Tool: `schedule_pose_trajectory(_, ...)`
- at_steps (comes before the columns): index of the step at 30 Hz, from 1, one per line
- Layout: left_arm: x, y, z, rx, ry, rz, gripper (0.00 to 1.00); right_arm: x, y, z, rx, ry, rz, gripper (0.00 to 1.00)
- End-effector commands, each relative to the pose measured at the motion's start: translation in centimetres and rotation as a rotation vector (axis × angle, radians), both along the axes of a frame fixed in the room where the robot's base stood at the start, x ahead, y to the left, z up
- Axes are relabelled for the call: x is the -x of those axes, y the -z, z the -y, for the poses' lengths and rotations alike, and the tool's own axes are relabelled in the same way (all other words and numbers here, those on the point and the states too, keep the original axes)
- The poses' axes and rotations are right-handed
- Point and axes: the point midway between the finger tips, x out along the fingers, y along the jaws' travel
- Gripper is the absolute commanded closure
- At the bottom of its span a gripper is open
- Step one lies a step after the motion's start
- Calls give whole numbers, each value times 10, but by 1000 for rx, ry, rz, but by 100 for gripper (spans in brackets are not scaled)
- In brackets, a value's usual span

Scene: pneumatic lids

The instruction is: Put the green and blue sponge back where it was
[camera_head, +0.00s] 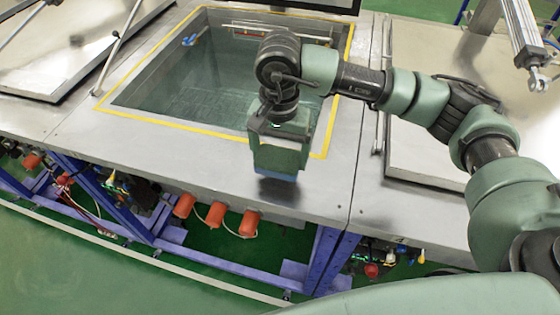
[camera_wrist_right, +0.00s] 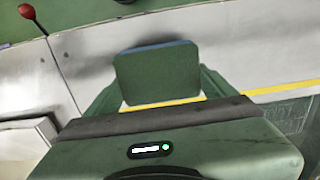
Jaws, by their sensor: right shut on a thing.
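The green and blue sponge (camera_head: 277,188) is held at the front rim of the water tank, with its blue part showing below my right gripper (camera_head: 279,165). In the right wrist view, the sponge (camera_wrist_right: 156,77) shows a dark green face with a thin blue edge at the top. My right gripper is shut on the sponge, with a finger on each side of it. It points down over the grey metal counter (camera_head: 215,150), just in front of the yellow line. I cannot tell whether the sponge touches the counter. My left gripper is not in view.
An open tank (camera_head: 190,85) with water lies behind my gripper, framed by a yellow line (camera_head: 140,118). A red-knobbed lever (camera_wrist_right: 28,12) shows in the wrist view. The front counter left of the sponge is clear.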

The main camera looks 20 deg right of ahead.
Motion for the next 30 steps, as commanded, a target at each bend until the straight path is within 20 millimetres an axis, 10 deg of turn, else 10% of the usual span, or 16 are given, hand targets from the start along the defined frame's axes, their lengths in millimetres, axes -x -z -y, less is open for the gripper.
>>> schedule_pose_trajectory(9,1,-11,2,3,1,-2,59,1,41,1,2,0,-4,53)
schedule_pose_trajectory(22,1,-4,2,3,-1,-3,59,0,47,0,2,0,-1,53)
schedule_pose_trajectory(23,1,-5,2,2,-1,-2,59,0,46,0,2,0,-1,10)
schedule_pose_trajectory(24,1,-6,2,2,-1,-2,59,0,45,0,2,0,-1,0)
schedule_pose_trajectory(30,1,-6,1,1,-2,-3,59,1,45,1,1,1,-2,0)
